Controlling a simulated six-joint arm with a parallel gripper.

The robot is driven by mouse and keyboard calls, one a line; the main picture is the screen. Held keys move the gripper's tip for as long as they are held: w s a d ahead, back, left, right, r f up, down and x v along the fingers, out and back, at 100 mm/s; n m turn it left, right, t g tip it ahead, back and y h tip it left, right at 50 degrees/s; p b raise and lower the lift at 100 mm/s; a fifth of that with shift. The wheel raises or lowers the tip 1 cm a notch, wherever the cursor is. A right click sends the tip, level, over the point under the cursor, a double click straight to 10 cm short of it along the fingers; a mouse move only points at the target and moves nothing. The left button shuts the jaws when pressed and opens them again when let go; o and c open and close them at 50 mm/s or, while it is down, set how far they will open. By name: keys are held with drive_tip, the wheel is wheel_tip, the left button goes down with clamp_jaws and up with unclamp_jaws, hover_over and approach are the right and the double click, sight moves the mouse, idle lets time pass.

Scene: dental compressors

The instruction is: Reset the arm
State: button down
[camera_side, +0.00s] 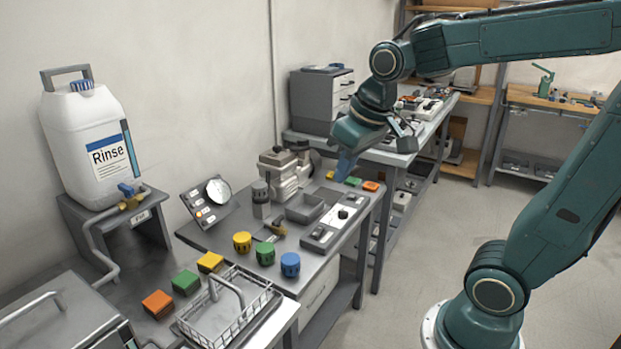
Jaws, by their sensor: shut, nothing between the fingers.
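My gripper (346,163) hangs from my green arm above the right part of the grey workbench (225,243). The fingertips are close to the small coloured blocks at the bench's back right, a green block (353,181) and an orange block (371,186). I cannot tell how high above the bench the fingertips are. The compressor (285,172) stands on the bench to the left of my gripper.
Yellow (242,242), green (265,253) and blue (290,264) knobs stand near the bench front. A wire basket (228,310) sits at lower left, near an orange block (158,304). A Rinse canister (90,145) stands at left. A drawer cabinet (318,98) stands behind. Floor is clear.

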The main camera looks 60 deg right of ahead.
drive_tip(key=s+a+n+t, duration=0.1)
drive_tip(key=s+a, duration=0.2)
drive_tip(key=s, duration=0.7)
drive_tip(key=shift+a+f+n+y, duration=0.3)
drive_tip(key=shift+a+f, duration=0.05)
drive_tip(key=shift+f, duration=0.05)
idle(0.4)
